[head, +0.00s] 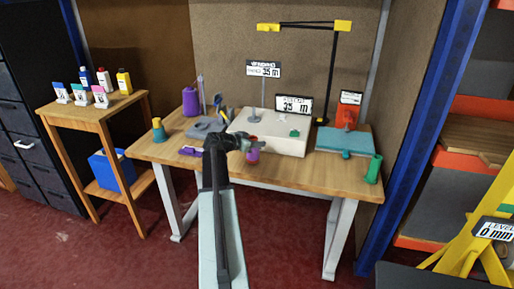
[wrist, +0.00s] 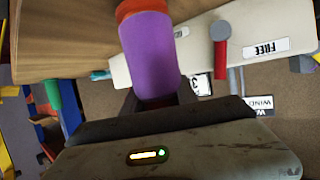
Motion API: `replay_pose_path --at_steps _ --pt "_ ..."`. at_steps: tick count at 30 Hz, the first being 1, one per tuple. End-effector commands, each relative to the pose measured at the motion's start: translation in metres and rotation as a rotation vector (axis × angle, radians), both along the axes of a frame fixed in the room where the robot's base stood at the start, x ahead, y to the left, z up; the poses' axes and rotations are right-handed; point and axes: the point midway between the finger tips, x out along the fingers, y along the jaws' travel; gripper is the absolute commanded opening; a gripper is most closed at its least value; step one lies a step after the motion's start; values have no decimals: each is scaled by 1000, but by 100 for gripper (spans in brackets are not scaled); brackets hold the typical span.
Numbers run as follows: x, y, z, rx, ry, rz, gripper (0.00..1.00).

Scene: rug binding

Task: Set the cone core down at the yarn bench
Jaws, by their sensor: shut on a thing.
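My gripper (head: 240,144) is shut on a purple cone core (wrist: 148,55), which has an orange-red band at its end away from my gripper in the wrist view. In the head view the purple part of the core (head: 253,156) shows beside my gripper, in front of the white machine. The wooden yarn bench (head: 300,172) spans the middle of the head view, and my arm reaches over its front edge. I cannot tell whether the core touches the bench top. My gripper's fingers (wrist: 160,98) partly hide the core's near end in the wrist view.
A white machine (head: 290,143) and a teal-based device (head: 344,141) stand on the bench. A green spool (head: 373,169) is at the right end, a teal and yellow one (head: 158,130) at the left. Bare wood shows front right.

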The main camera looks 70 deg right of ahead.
Motion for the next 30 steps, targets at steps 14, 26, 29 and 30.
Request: replay_pose_path --at_steps 14,26,29,30 --pt "1 1 -10 0 0 1 54" --pt "2 3 -3 0 0 2 56" --pt "10 19 5 0 0 3 56" --pt "13 28 10 0 -1 4 56"
